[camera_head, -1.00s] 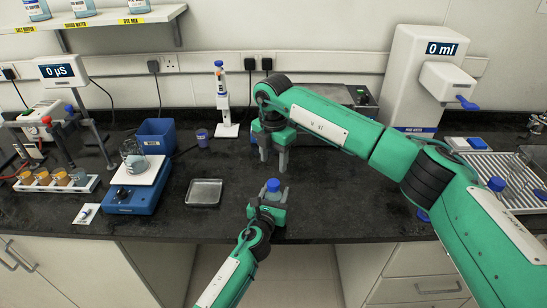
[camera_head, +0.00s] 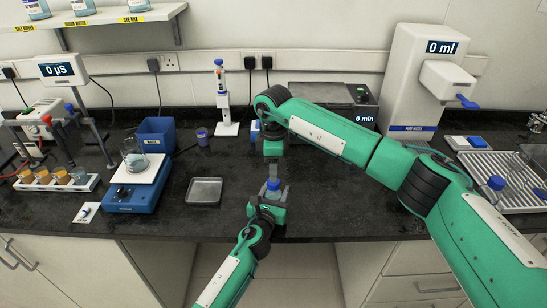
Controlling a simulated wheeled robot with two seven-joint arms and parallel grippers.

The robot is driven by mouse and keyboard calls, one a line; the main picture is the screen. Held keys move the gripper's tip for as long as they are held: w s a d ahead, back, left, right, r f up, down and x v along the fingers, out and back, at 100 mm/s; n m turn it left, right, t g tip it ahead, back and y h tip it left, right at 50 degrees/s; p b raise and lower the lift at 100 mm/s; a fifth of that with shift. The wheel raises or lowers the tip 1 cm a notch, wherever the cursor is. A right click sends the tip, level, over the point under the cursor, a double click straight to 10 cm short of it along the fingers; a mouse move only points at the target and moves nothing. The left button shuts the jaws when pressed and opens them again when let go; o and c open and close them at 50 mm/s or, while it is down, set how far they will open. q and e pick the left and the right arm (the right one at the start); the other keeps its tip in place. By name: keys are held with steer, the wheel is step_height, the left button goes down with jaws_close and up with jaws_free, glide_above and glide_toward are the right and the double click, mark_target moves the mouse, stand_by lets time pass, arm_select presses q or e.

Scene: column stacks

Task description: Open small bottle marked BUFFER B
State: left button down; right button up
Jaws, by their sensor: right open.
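A small bottle with a blue cap (camera_head: 273,184) stands upright near the bench's front edge; I cannot read its label. My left gripper (camera_head: 268,204) comes from below and is shut around the bottle's body, hiding most of it. My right gripper (camera_head: 273,170) points straight down directly above the cap. It is open, and its fingers line up one behind the other from here, reaching down close to the cap. I cannot tell whether they touch it.
Left of the bottle are a metal tray (camera_head: 204,191) and a blue balance (camera_head: 134,196) with a beaker (camera_head: 135,159). A pipette stand (camera_head: 226,129) stands behind. The dark bench is clear around the tray.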

steer(key=shift+f, duration=2.45)
